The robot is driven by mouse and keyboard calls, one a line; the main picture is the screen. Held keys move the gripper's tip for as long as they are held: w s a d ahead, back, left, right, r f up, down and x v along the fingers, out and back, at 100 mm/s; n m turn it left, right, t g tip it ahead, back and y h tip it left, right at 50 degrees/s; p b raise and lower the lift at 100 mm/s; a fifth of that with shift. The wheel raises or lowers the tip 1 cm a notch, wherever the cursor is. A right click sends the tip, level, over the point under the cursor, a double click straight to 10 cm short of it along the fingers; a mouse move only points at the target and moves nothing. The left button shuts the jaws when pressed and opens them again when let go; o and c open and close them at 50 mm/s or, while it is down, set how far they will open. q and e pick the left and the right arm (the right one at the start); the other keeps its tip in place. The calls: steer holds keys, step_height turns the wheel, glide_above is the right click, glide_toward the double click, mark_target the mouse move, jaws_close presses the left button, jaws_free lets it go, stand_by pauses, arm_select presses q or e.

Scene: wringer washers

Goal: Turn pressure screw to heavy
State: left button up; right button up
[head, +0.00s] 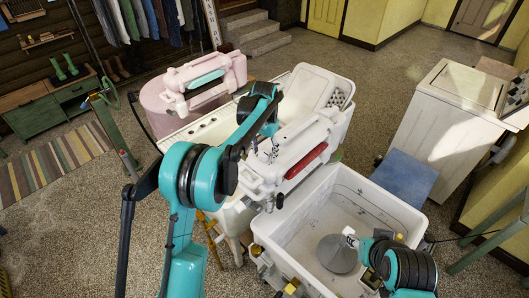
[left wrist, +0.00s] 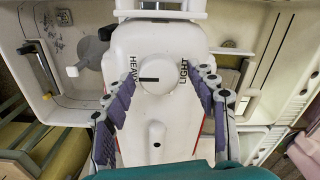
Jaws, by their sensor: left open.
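The pressure screw (left wrist: 157,74) is a round white knob on top of the white wringer head (head: 292,150). Its black line points left, toward the word HEAVY; the word LIGHT is on the right. My left gripper (left wrist: 166,84) is open, with one purple-padded finger on each side of the knob. Gaps show between the pads and the knob. In the head view my left gripper (head: 265,152) is over the wringer's top, and the arm hides part of it. My right arm is at the lower right, by the tub; its fingers are not clear.
A white rinse tub (head: 375,208) with a grey disc (head: 337,254) inside stands in front of the wringer. A pink washer (head: 205,82) stands behind left. A white cabinet (head: 447,122) and blue stool (head: 404,177) stand right. Open floor lies at the left.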

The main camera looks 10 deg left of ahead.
mark_target(264, 152)
arm_select(q)
step_height(264, 152, up, 12)
steer(key=shift+f, duration=0.25)
stand_by(0.4)
